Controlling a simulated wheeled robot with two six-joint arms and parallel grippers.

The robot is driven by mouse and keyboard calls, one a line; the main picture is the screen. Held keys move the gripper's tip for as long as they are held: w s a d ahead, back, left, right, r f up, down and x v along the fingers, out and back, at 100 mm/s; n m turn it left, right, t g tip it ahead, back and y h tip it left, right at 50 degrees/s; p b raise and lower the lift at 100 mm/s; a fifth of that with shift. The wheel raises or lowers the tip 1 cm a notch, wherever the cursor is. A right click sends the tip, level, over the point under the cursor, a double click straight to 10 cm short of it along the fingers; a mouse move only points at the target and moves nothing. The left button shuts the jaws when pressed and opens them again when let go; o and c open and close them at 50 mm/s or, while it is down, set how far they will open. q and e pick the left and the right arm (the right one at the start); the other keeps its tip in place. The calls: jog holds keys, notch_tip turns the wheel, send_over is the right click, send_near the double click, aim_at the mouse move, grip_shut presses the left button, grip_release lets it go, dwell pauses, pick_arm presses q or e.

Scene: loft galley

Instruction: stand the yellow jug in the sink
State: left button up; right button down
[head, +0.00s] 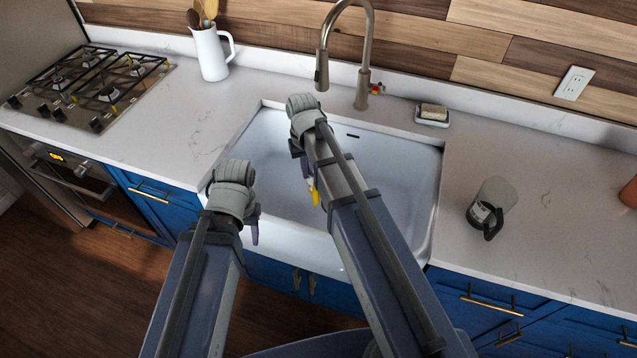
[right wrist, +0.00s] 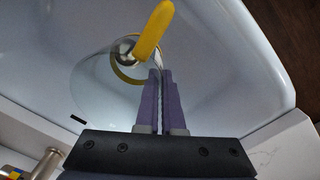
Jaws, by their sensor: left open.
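The sink (head: 395,185) is a white basin in the counter, and it fills much of the right wrist view (right wrist: 235,65). The yellow jug (right wrist: 152,35) has a clear body with a yellow handle and a yellow ring. In the head view a small yellow part of it (head: 316,192) shows beside my right arm, over the basin; the rest is hidden. My right gripper (right wrist: 164,72) has its fingers close together on the jug's thin clear wall. I cannot tell whether the jug touches the sink floor. My left gripper (head: 255,228) is open and empty near the sink's front left edge.
A tap (head: 362,75) rises behind the sink, with a soap dish (head: 432,116) to its right. A glass carafe with a black handle (head: 490,203) stands on the right counter. A white utensil jug (head: 211,55) and a gas hob (head: 95,85) are at left.

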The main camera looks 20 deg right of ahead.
jog(key=w+a+f+m+b, duration=0.1)
jog(key=a+f+b, duration=0.2)
jog(key=f+b, duration=0.4)
jog(key=w+a+f+m+b, duration=0.1)
jog(key=w+a+f+b, duration=0.15)
jog(key=f+b, duration=0.45)
jog(key=w+d+f+b, duration=0.1)
jog(key=w+d+f, duration=0.1)
jog(key=w+d, duration=0.3)
jog(key=w+d+f+b, duration=0.1)
jog(key=w+d, duration=0.4)
jog(key=w, duration=0.5)
jog(key=shift+w+d+f, duration=0.25)
jog(key=shift+w+f, duration=0.05)
jog(key=shift+f, duration=0.15)
jog(key=f+b, duration=0.3)
jog(key=b, duration=0.1)
jog(key=shift+w+d+f, duration=0.1)
jog(key=shift+w+f, duration=0.1)
jog(key=shift+f, duration=0.2)
